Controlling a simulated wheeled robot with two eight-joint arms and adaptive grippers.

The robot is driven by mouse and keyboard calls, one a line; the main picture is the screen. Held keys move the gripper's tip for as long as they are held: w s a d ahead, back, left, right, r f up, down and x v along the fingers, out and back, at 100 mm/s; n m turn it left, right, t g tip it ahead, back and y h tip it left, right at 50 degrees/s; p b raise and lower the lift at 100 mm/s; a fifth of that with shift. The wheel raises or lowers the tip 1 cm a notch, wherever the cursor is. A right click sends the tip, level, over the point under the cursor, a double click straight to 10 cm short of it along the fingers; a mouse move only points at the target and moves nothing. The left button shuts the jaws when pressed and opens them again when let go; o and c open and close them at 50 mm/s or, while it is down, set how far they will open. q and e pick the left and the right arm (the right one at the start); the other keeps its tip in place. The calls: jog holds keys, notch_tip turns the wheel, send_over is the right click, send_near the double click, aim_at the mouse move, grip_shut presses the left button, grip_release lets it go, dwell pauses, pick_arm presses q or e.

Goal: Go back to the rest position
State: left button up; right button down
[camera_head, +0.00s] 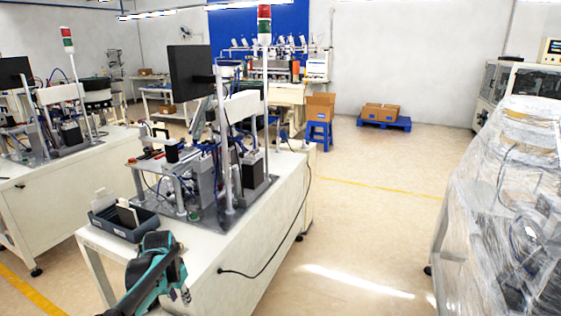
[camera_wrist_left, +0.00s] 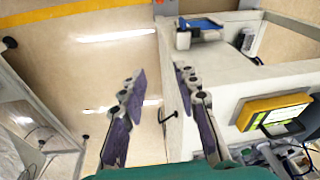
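My left gripper (camera_head: 182,284) shows at the bottom left of the head view, at the end of my teal arm link. It is in front of the near edge of the white workbench (camera_head: 232,251). In the left wrist view its two purple-padded fingers (camera_wrist_left: 160,80) stand apart with nothing between them, above the floor and the bench side. My right gripper is in neither view.
A grey bin (camera_head: 128,222) stands at the bench's near left corner, close to my left arm. A machine with a dark monitor (camera_head: 190,77) stands on the bench. A plastic-wrapped machine (camera_head: 500,200) is at the right. The floor (camera_head: 375,215) between is clear.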

pick_arm(q)
jog(key=s+d+r+n+t, duration=0.1)
jog(key=s+d+r, duration=0.3)
jog(key=s, duration=0.2)
jog(key=s+d+r+t, duration=0.1)
jog(key=s+d+r, duration=0.3)
jog(key=s, duration=0.1)
jog(key=s+d+f+n+t, duration=0.1)
jog(key=s+d, duration=0.1)
jog(key=s, duration=0.5)
jog(key=s+d+f+n+t, duration=0.1)
jog(key=s+d+t, duration=0.1)
jog(key=s, duration=0.4)
jog(key=shift+s+d, duration=0.35)
jog(key=shift+d, duration=0.2)
jog(key=shift+f, duration=0.1)
